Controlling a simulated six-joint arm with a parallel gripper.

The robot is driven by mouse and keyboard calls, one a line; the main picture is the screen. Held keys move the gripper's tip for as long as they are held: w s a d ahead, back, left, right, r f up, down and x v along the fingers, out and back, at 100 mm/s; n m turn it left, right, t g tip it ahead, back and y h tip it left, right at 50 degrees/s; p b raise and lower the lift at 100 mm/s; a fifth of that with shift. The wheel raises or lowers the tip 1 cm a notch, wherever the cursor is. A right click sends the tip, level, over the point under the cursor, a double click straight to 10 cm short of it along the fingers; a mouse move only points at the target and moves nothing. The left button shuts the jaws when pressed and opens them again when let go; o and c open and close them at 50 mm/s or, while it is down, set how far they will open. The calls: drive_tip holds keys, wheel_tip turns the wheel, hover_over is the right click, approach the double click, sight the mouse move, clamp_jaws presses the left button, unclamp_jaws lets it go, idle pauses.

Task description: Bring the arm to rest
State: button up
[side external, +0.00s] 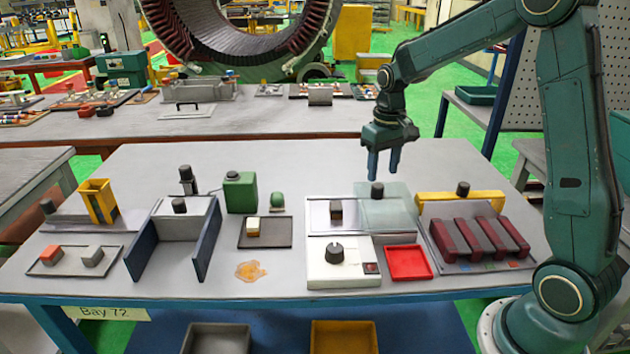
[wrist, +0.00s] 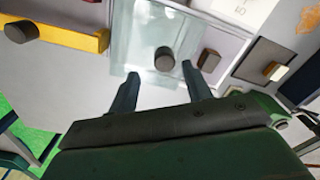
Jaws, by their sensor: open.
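My gripper (side external: 383,163) hangs from the green arm above the back of the table, pointing down. Its two blue-grey fingers are apart with nothing between them. In the wrist view the fingertips of my gripper (wrist: 158,75) show near a clear glass panel (wrist: 142,42) with a dark round knob (wrist: 165,59). The glass panel (side external: 398,208) lies on the table below and in front of the gripper, partly over a grey-framed tray (side external: 318,213). The gripper appears apart from the knob (side external: 377,190).
The worktable (side external: 290,165) holds a yellow block (side external: 435,200), a rack of dark red bars (side external: 480,240), a red tray (side external: 408,263), a white box with a dial (side external: 320,273), a green canister (side external: 240,192) and blue upright walls (side external: 205,240). An orange spill (side external: 250,271) lies in front. The back table edge is clear.

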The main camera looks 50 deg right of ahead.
drive_tip(key=shift+r, duration=0.3)
drive_tip(key=shift+s+a+r, duration=0.15)
drive_tip(key=shift+r, duration=0.05)
drive_tip(key=s+a+r+n+t, duration=0.1)
drive_tip(key=s+a+r, duration=0.4)
drive_tip(key=s, duration=0.5)
drive_tip(key=s+a+r+n+t, duration=0.1)
drive_tip(key=s+a+r+t, duration=0.3)
drive_tip(key=s+a, duration=0.3)
drive_tip(key=s+r, duration=0.1)
drive_tip(key=s, duration=0.2)
drive_tip(key=shift+s+a+r+n, duration=0.3)
drive_tip(key=shift+a+r+n, duration=0.05)
drive_tip(key=shift+a+n, duration=0.05)
drive_tip(key=shift+s+a+f+t, duration=0.15)
drive_tip(key=shift+s+t, duration=0.15)
drive_tip(key=shift+s, duration=0.2)
